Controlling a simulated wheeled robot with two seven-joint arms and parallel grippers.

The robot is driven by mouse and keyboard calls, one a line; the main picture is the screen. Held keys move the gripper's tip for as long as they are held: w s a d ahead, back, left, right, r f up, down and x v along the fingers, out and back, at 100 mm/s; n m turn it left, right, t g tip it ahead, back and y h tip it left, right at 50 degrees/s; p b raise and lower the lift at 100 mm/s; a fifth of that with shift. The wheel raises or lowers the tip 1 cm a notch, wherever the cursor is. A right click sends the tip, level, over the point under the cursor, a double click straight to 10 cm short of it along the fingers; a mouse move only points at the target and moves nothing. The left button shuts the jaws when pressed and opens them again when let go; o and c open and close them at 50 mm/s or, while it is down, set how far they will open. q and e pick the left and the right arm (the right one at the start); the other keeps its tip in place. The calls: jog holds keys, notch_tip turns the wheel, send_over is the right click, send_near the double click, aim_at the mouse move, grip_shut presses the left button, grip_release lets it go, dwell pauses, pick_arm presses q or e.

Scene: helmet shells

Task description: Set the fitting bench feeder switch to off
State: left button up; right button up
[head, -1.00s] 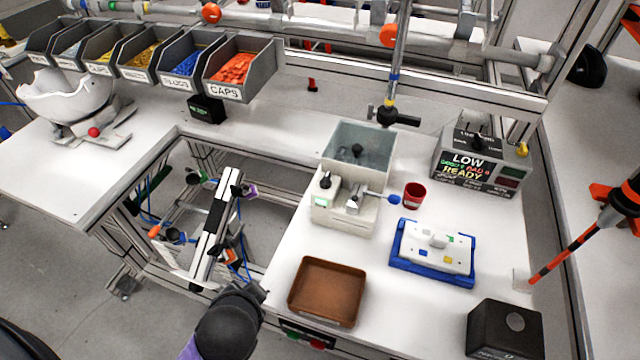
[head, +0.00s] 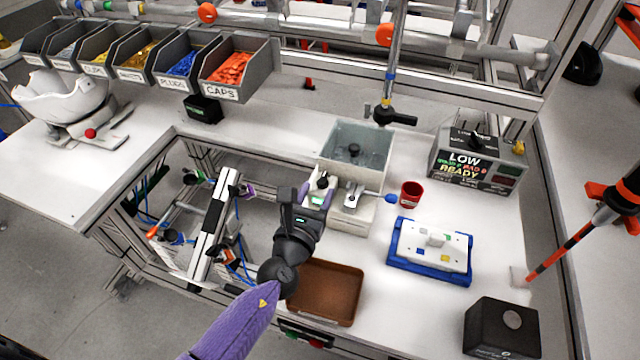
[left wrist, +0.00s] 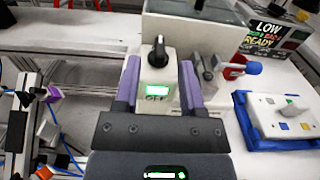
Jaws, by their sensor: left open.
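The feeder (head: 347,215) is a pale box with a grey bin (head: 356,150) behind it, on the white bench. Its switch, a black knob (left wrist: 158,50), stands on the front left block above a lit green display (left wrist: 157,88). Lettering under the display seems to read OFF. The knob also shows in the head view (head: 322,182). My left gripper (left wrist: 159,66) is open, its purple fingers on either side of the display and pointing at the knob. Contact with the knob cannot be told. My right gripper is not in view.
A metal valve with a blue handle (left wrist: 252,68) sits just right of the fingers. A red cup (head: 412,194), a blue tray with a white plate (head: 432,247) and a black box (head: 503,327) stand to the right. A brown tray (head: 335,310) lies in front, partly under my arm.

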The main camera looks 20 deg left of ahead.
aim_at(323, 181)
pick_arm(q)
jog(key=shift+w, duration=1.25)
jog(key=shift+c, duration=0.2)
grip_shut()
